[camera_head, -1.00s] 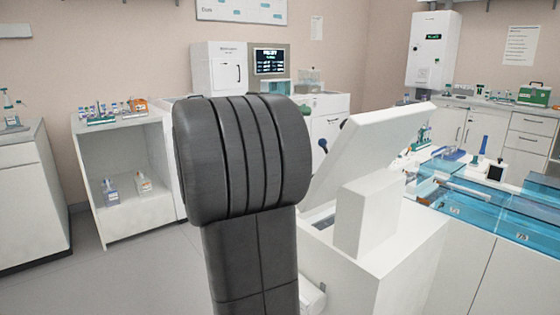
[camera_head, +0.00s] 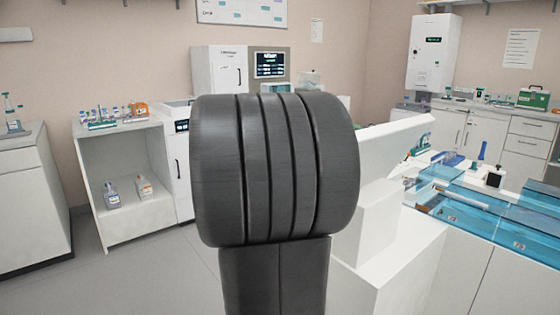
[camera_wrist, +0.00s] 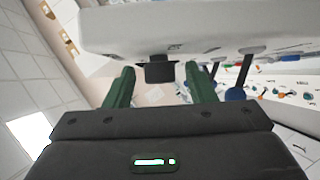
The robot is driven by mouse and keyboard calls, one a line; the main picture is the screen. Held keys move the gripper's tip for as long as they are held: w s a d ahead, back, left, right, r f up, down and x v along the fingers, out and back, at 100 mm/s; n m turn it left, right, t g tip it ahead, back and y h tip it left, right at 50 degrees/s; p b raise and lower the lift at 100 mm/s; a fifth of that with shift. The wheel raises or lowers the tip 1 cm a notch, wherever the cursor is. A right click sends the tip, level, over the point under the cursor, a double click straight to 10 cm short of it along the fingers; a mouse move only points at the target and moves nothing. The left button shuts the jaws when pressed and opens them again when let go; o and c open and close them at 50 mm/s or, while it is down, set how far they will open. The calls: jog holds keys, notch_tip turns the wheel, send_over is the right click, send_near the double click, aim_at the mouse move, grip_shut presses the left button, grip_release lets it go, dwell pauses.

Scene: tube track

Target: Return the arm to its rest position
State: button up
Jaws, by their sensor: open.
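The gripper itself does not show in the head view.
A white machine (camera_head: 385,262) with a tilted panel (camera_head: 395,145) stands close on my arm's right. A blue transparent track (camera_head: 460,205) lies beyond it. An open shelf unit (camera_head: 85,190) with bottles stands left. The floor at left is clear.

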jog(key=n+y+p, duration=0.1)
jog(key=p, duration=0.2)
jog(key=r+n+y+p, duration=0.1)
jog(key=y+p, duration=0.1)
jog(key=p, duration=0.1)
jog(key=shift+s+d+n+t+y, duration=0.1)
jog(key=shift+d+n+t+y, duration=0.05)
jog(key=shift+n+t+y, duration=0.2)
jog(key=n+y+p, duration=0.1)
jog(key=y+p, duration=0.1)
jog(key=p, duration=0.1)
jog(key=n+y+p, duration=0.2)
jog(key=p, duration=0.2)
jog(key=shift+d+r+p, duration=0.15)
jog(key=shift+d+p, duration=0.05)
jog(key=shift+p, duration=0.1)
jog(key=n+g+y+p, duration=0.1)
jog(key=n+y+p, duration=0.1)
jog(key=p, duration=0.3)
jog(key=shift+d+g+y, duration=0.15)
jog(key=shift+g+y, duration=0.2)
jog(key=shift+y, duration=0.2)
jog(key=shift+n+g+y+p, duration=0.4)
jog(key=shift+n+y+p, duration=0.25)
jog(key=shift+p, duration=0.35)
jog(key=shift+f, duration=0.2)
